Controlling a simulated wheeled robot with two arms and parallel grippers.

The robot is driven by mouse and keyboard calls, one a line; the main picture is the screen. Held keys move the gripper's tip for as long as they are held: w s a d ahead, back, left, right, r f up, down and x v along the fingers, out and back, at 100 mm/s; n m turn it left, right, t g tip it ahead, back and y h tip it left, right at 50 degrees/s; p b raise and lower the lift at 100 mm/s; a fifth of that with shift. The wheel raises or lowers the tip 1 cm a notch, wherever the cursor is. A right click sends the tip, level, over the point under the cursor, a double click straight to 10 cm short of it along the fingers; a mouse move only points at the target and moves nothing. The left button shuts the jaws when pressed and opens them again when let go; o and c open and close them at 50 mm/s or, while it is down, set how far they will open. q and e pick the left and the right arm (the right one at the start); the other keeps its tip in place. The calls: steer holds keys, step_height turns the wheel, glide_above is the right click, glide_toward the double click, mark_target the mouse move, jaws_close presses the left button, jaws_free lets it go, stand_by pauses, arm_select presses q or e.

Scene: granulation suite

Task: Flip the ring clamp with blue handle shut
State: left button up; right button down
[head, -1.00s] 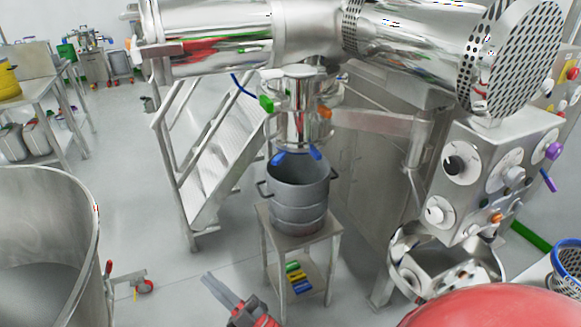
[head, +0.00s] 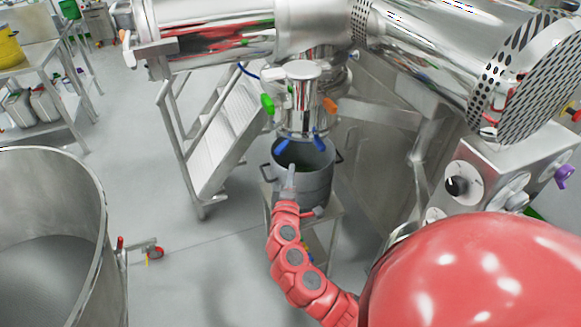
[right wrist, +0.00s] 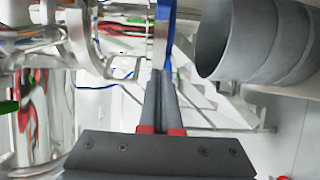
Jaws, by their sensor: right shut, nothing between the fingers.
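A steel outlet (head: 303,100) hangs above a grey pot. Two blue handles show at its lower end, the left one (head: 282,145) and the right one (head: 320,142); I cannot tell clearly how the ring clamp itself stands. My right gripper (head: 291,172) is shut and empty, pointing up in front of the pot, below the blue handles. In the right wrist view the shut fingers (right wrist: 161,80) point at a blue handle (right wrist: 170,45) beside a metal part. The fingertips overlap the handle's lower end there; contact is unclear. My left gripper is out of view.
The grey pot (head: 318,185) stands under the outlet on a small steel table (head: 330,220). A green handle (head: 267,104) and an orange one (head: 330,106) sit higher on the outlet. Steps stand to the left. A large steel drum (head: 95,210) is at the left.

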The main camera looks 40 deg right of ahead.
mark_target(316, 145)
steer(key=p+x, duration=0.2)
steer(key=x, duration=0.6)
steer(key=shift+w, duration=0.1)
steer(key=s+d, duration=0.1)
steer(key=d, duration=0.1)
steer(key=s+d+n+t+y, duration=0.1)
steer(key=d, duration=0.1)
steer(key=s+d+y, duration=0.1)
steer(key=d, duration=0.1)
steer(key=shift+s+d+f+n, duration=0.1)
steer(key=shift+s+d+n, duration=0.1)
steer(key=shift+n, duration=0.1)
steer(key=shift+w+a, duration=0.1)
